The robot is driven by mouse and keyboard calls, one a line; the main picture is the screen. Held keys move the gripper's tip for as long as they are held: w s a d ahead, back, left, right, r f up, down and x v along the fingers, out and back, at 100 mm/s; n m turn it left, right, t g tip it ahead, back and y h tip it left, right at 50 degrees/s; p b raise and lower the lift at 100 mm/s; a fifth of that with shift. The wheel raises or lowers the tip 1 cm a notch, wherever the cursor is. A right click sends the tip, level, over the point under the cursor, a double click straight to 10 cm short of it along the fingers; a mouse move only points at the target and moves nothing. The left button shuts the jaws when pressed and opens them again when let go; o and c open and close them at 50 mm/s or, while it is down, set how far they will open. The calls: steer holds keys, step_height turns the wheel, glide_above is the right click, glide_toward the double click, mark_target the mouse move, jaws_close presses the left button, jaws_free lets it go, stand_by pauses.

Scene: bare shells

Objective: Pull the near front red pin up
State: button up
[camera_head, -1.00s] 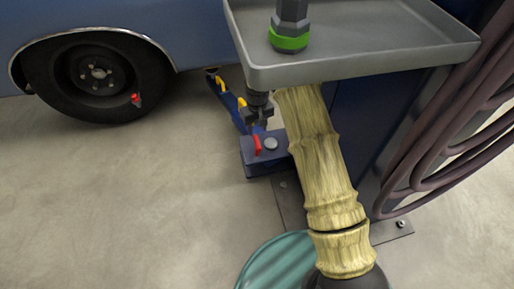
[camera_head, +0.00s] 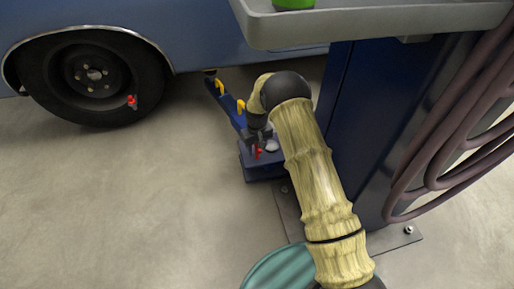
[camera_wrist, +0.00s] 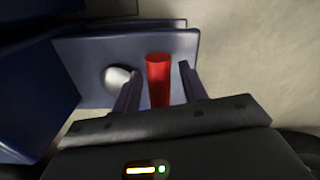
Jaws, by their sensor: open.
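The red pin (camera_wrist: 158,80) stands up from the blue lift base plate (camera_wrist: 180,45) in the wrist view. My gripper (camera_wrist: 158,88) is open, with one finger on each side of the pin; I cannot tell whether either finger touches it. In the head view my gripper (camera_head: 257,147) is low over the base plate (camera_head: 262,173), and the red pin (camera_head: 258,154) shows partly between the fingers. A silver round knob (camera_wrist: 118,78) is just left of the pin in the wrist view, outside the left finger.
A blue lift arm with yellow parts (camera_head: 226,100) runs from the base toward the car (camera_head: 190,40). A blue column (camera_head: 375,130) stands to the right, with a grey tray (camera_head: 370,28) above. Dark hoses (camera_head: 450,130) hang at the right. Open floor (camera_head: 120,200) lies left.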

jaws_close()
steer(key=shift+r+p, duration=2)
steer(key=shift+p, duration=0.15)
jaws_free()
steer(key=shift+r, duration=0.15)
step_height(320, 180, up, 12)
steer(key=p, duration=0.6)
